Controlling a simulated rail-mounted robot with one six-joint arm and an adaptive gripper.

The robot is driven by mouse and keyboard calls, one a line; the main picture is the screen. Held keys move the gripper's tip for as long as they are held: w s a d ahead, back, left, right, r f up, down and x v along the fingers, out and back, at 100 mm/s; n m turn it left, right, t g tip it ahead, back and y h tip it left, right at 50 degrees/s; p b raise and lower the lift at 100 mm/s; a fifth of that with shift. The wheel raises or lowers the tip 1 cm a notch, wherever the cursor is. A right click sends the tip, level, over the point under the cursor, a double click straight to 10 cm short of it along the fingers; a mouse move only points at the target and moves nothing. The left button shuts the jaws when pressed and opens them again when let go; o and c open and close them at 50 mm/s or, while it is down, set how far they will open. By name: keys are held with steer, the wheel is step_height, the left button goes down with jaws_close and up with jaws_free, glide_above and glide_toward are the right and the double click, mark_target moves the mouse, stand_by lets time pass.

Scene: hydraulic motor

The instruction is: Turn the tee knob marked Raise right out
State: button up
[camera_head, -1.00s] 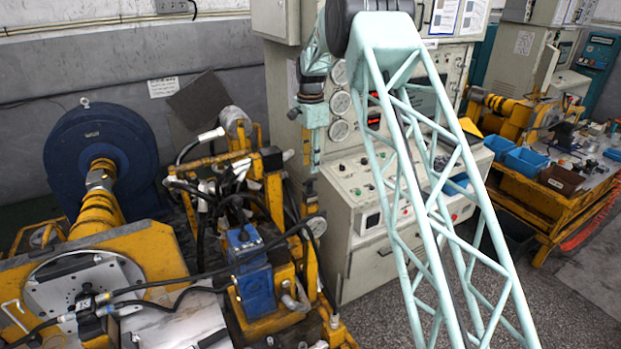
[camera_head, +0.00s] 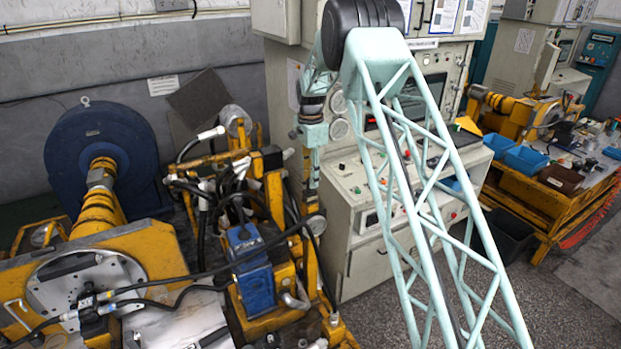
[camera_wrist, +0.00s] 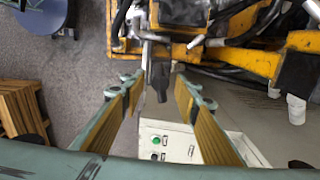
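My gripper (camera_head: 313,172) points down at the left edge of the console, close to the yellow frame of the rig. In the wrist view my gripper (camera_wrist: 160,82) is open, its two yellow-padded fingers wide apart. A dark upright piece (camera_wrist: 158,78) with a grey part above it shows in the gap between the fingertips; I cannot tell whether it is a knob or whether it lies between the fingers or below them. No tee knob or "Raise" marking can be made out. The console panel (camera_wrist: 172,143) with a green button shows between the fingers.
The yellow rig frame (camera_head: 275,205) with hoses and a blue block (camera_head: 250,275) stands left of my gripper. The grey console (camera_head: 350,270) stands to its right. A workbench (camera_head: 535,195) with blue bins is far right. Speckled floor (camera_head: 570,300) is open at the lower right.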

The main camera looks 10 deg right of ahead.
steer(key=shift+c, duration=0.9)
steer(key=c, duration=0.7)
steer(key=shift+o, duration=0.2)
steer(key=shift+n, duration=0.4)
steer(key=n+b, duration=0.2)
steer(key=n, duration=0.1)
steer(key=shift+n, duration=0.4)
steer(key=n+b, duration=0.1)
steer(key=n, duration=0.3)
steer(key=shift+n, duration=0.4)
steer(key=shift+w, duration=0.1)
steer(key=o, duration=0.8)
steer(key=shift+o, duration=0.2)
steer(key=shift+r, duration=0.15)
